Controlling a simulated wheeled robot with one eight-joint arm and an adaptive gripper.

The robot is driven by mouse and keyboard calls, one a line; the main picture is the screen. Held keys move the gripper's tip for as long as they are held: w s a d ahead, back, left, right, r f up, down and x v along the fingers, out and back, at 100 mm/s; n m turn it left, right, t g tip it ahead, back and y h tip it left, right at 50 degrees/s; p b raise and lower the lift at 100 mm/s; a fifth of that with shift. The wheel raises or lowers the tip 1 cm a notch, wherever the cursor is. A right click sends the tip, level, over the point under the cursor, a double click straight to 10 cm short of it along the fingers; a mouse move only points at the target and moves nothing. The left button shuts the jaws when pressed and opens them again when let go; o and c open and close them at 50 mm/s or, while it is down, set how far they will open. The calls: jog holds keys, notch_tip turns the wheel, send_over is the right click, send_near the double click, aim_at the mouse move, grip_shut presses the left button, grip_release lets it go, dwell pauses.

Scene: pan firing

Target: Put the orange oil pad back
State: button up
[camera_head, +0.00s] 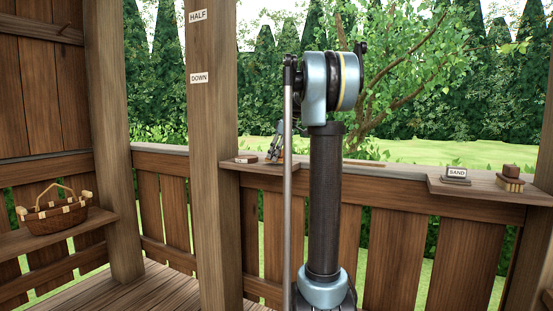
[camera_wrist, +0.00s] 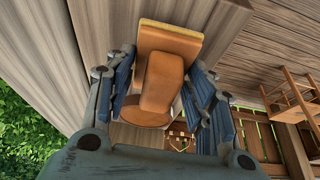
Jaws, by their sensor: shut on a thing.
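An orange-brown oil pad (camera_wrist: 160,85) with a rounded face sits between the fingers of my gripper (camera_wrist: 160,72) in the wrist view. The gripper is shut on it, with blue fingers on both sides. A flat orange-brown piece with a paler edge (camera_wrist: 171,38) shows just beyond the pad; I cannot tell whether it is part of the pad or a separate holder. In the head view my gripper (camera_head: 277,143) is partly hidden behind my arm, above the small left shelf (camera_head: 262,166). The pad cannot be made out there.
A small block with a pale label (camera_head: 246,159) lies on the left shelf. A SAND-labelled block (camera_head: 456,174) and a brush-like block (camera_head: 510,178) stand on the right shelf (camera_head: 480,190). A wooden post (camera_head: 213,200) stands left of my gripper. A wicker basket (camera_head: 55,216) sits on the far-left bench.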

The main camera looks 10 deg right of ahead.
jog(key=shift+f, duration=0.4)
jog(key=shift+f, duration=0.2)
jog(key=o, duration=1.2)
jog(key=d+v, duration=0.1)
jog(key=v, duration=1.6)
jog(key=s+a+f+m+h, duration=0.1)
jog(key=s+a+f+m, duration=0.2)
jog(key=s+f, duration=0.75)
jog(key=s+a+f+m+h, duration=0.1)
jog(key=s+a+f+m, duration=0.15)
jog(key=s+f, duration=0.75)
jog(key=s+f+m, duration=0.1)
jog(key=s+f, duration=0.5)
jog(key=f, duration=0.2)
jog(key=s+f+m+h, duration=0.1)
jog(key=s+f+m, duration=0.1)
jog(key=s+f, duration=0.5)
jog(key=s+f+m, duration=0.2)
jog(key=s+f, duration=0.5)
jog(key=f, duration=0.4)
jog(key=shift+a+h, duration=0.3)
jog(key=shift+a, duration=0.1)
